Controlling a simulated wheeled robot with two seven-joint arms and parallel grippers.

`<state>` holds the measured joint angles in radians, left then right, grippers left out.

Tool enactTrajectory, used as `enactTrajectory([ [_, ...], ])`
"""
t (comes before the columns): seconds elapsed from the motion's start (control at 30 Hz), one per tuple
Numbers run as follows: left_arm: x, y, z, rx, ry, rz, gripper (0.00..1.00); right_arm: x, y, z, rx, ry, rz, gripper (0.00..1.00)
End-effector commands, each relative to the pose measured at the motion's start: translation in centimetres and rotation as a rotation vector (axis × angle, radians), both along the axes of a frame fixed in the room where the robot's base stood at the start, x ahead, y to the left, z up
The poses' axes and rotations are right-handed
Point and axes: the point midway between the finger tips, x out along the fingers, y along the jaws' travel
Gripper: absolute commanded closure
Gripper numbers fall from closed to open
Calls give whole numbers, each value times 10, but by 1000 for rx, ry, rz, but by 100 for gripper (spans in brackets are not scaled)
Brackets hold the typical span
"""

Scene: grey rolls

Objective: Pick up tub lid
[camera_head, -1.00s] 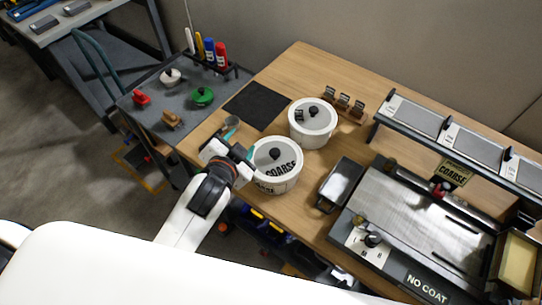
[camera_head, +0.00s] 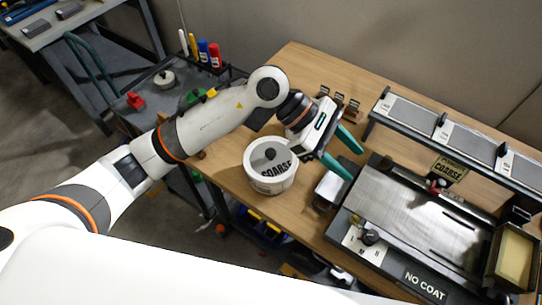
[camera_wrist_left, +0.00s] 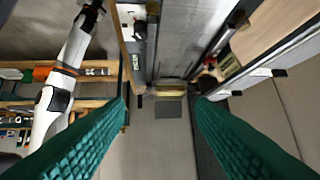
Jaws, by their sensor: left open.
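A round lid with a grey top, white rim and black knob (camera_head: 271,154) sits on a white tub (camera_head: 270,184) marked COARSE. The tub stands on the wooden bench near its front left edge. My left gripper (camera_head: 352,158) is open and empty, to the right of this tub and apart from it, its fingers pointing right over the bench. Its two green fingers (camera_wrist_left: 160,110) also show wide apart in the left wrist view, with nothing between them. My left arm and gripper hide the second tub behind. A white arm shows at left in the wrist view, but no right fingers can be made out.
The machine marked NO COAT (camera_head: 405,212) and a raised rack (camera_head: 440,130) fill the right. A grey cart (camera_head: 122,108) with small lidded pieces stands left.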

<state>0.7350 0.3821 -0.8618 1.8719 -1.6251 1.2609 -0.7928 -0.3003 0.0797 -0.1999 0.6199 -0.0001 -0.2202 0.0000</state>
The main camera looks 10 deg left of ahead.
Motion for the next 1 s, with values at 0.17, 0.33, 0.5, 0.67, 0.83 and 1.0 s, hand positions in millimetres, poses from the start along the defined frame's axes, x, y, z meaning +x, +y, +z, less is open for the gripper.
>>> enactTrajectory([
  [0.17,44,80,-36,527,-248,-137,50,0,0,0,0,0,0,63],
  [0.33,71,138,-33,837,-325,-182,50,0,0,0,0,0,0,63],
  [0.5,77,156,-36,927,-332,-194,50,0,0,4,0,0,0,63],
  [0.67,76,155,-63,927,-328,-194,50,0,0,16,0,0,0,63],
  [0.83,77,155,-89,924,-331,-193,50,0,0,23,0,0,0,63],
  [1.0,78,155,-100,924,-332,-193,50,0,0,28,0,0,0,63],
])
